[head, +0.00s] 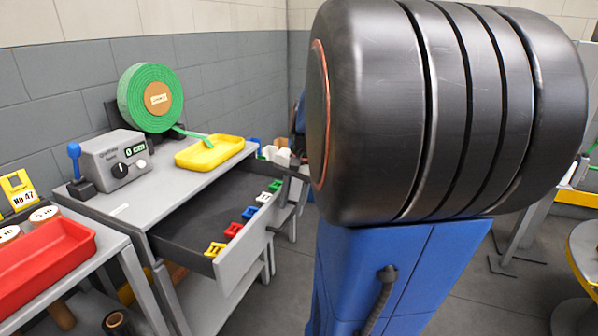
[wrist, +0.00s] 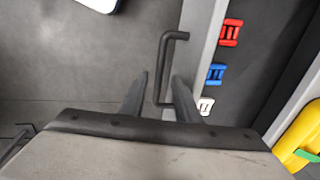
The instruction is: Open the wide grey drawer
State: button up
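The wide grey drawer (head: 243,263) stands pulled out of the grey bench in the head view, its dark inside showing. In the wrist view its front panel (wrist: 204,50) runs down the picture, with the dark bar handle (wrist: 161,70) on its left side. My gripper (wrist: 160,76) is open, its two dark fingers apart on either side of the lower part of the handle. Gaps show between the bar and both fingers, so I see no grip on it. In the head view my arm hides most of the gripper and the handle.
Coloured clips, including a red one (head: 233,231), lie along the drawer's front. A yellow tray (head: 209,153), a green tape roll (head: 150,98) and a grey control box (head: 117,158) stand on the bench top. A red tray (head: 45,262) is at the left. Floor is clear before the drawer.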

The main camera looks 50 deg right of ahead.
notch_tip(320, 180, up, 15)
jog(key=s, duration=0.2)
jog(key=shift+s+d+f, duration=0.15)
jog(key=shift+s+d, duration=0.2)
jog(key=shift+d, duration=0.1)
